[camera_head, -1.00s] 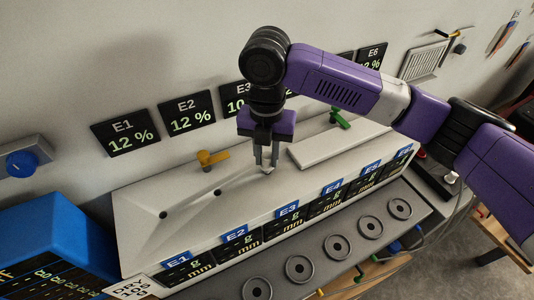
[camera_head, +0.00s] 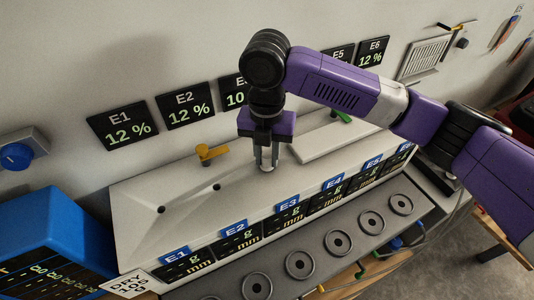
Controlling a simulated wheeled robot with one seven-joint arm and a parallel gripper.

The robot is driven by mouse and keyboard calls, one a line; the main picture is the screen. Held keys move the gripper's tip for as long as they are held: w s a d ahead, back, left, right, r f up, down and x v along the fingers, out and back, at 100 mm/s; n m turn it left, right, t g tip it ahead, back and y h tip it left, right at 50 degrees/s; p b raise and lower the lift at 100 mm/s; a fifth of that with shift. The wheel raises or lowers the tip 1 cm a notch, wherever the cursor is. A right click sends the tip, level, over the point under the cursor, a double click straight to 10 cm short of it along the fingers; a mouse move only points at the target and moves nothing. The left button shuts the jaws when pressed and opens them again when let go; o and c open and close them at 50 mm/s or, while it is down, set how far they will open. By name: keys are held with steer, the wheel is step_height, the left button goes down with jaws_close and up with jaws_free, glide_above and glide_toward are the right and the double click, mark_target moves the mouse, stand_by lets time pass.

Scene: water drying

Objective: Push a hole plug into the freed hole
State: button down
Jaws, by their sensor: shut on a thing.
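My gripper (camera_head: 267,162) points down over the pale sloped top of the long bench unit (camera_head: 135,205), behind the E3 label (camera_head: 288,205). Its fingers are shut on a small pale hole plug (camera_head: 267,169), of which only the lower end shows. The plug is at or very close to the surface; I cannot tell whether it is inside a hole. Any hole under it is hidden. Two open dark holes show to the left, one behind E1 (camera_head: 160,209) and one behind E2 (camera_head: 217,187).
A yellow valve (camera_head: 210,152) stands at the unit's back edge, and a green one (camera_head: 341,116) is partly hidden. A raised pale lid (camera_head: 325,140) lies to the right. A blue box (camera_head: 55,240) stands at the left. Ringed dark discs (camera_head: 300,264) line the front shelf.

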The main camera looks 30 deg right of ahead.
mark_target(267, 156)
steer(key=c, duration=1.1)
jaws_free()
steer(key=shift+r+b, duration=0.65)
steer(key=shift+r, duration=3.2)
